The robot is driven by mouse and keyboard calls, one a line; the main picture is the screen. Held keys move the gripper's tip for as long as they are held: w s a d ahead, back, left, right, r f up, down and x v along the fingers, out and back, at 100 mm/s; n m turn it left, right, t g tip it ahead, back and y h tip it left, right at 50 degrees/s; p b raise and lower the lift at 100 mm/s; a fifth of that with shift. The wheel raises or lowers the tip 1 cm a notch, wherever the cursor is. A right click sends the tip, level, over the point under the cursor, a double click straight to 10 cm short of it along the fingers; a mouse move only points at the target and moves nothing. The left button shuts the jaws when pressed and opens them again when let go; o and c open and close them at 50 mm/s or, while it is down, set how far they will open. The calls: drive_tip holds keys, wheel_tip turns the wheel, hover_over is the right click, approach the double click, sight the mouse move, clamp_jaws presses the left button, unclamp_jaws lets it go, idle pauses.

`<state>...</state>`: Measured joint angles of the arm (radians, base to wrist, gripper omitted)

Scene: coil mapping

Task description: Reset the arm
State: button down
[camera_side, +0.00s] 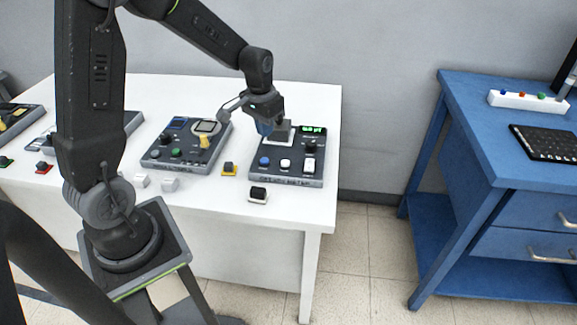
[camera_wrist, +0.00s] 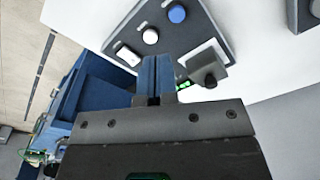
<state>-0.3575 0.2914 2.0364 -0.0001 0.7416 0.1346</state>
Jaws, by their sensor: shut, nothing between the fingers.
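My gripper (camera_side: 265,127) is over the back left part of the right-hand control panel (camera_side: 257,172) on the white table. In the wrist view its two blue fingers (camera_wrist: 155,76) are together with nothing between them. The panel is dark grey with a lit green display (camera_side: 313,129), a blue button (camera_side: 264,161), a white button (camera_side: 285,164), a white rocker switch (camera_side: 309,165) and a black knob (camera_side: 310,146). A pale square part (camera_side: 286,137) sits beside the fingers, partly hidden. Whether the fingers touch the panel cannot be told.
A second panel (camera_side: 157,164) with a round dial stands to the left. Small loose buttons, such as a black one (camera_side: 258,194) and a yellow-based one (camera_side: 229,169), lie along the front of the white table (camera_side: 215,205). A blue workbench (camera_side: 470,110) stands right, across a floor gap.

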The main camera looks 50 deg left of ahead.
drive_tip(key=s+d+r+m+t, duration=0.2)
drive_tip(key=s+d+r+t, duration=0.2)
drive_tip(key=s+d+r, duration=0.9)
drive_tip(key=s+r, duration=0.1)
drive_tip(key=s, duration=0.3)
drive_tip(key=shift+s+d+r+m+t, duration=0.2)
drive_tip(key=shift+d+m+t, duration=0.1)
drive_tip(key=shift+d+t, duration=0.1)
drive_tip(key=shift+w, duration=0.1)
idle(0.6)
